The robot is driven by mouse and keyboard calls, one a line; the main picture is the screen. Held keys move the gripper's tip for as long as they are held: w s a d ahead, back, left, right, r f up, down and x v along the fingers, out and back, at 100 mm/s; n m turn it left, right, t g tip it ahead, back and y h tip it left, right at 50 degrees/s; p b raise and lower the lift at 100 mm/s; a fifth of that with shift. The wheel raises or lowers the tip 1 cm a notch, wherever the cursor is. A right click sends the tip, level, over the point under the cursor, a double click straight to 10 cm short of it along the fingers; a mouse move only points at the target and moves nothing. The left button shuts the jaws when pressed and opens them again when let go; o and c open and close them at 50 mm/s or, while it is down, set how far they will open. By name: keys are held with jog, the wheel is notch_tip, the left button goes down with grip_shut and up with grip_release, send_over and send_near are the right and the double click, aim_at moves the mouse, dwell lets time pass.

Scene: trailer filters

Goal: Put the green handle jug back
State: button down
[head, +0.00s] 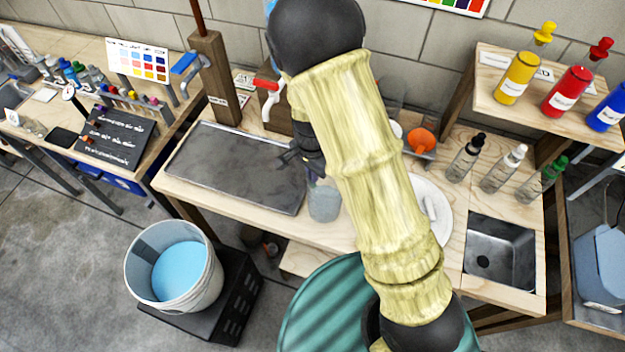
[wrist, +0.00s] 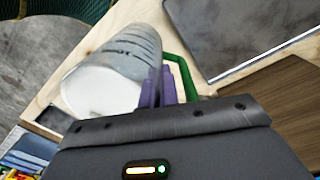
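The green handle jug (wrist: 120,60) is a translucent measuring cup with dark markings and a green handle (wrist: 186,75). In the wrist view its round end faces me, and the cup lies aslant in the picture. My gripper (wrist: 159,86) has its two purple fingers close together at the handle, beside the cup wall. They look shut on the handle, though the gripped part is hidden. In the head view my gripper (head: 308,160) is just above the cup (head: 324,203), near the front of the wooden bench. I cannot tell whether the cup's base touches the bench.
A grey panel (head: 235,168) lies left of the cup. A white plate (head: 430,215) and a sink (head: 500,255) are right. Several dropper bottles (head: 465,158) stand behind the sink. A bucket of blue liquid (head: 172,268) is at front left, a green drum (head: 325,315) in front.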

jog(key=shift+f, duration=1.95)
jog(key=c, duration=1.7)
grip_release()
notch_tip(320, 180, up, 12)
jog(key=shift+a+r+b, duration=0.1)
jog(key=shift+b, duration=0.3)
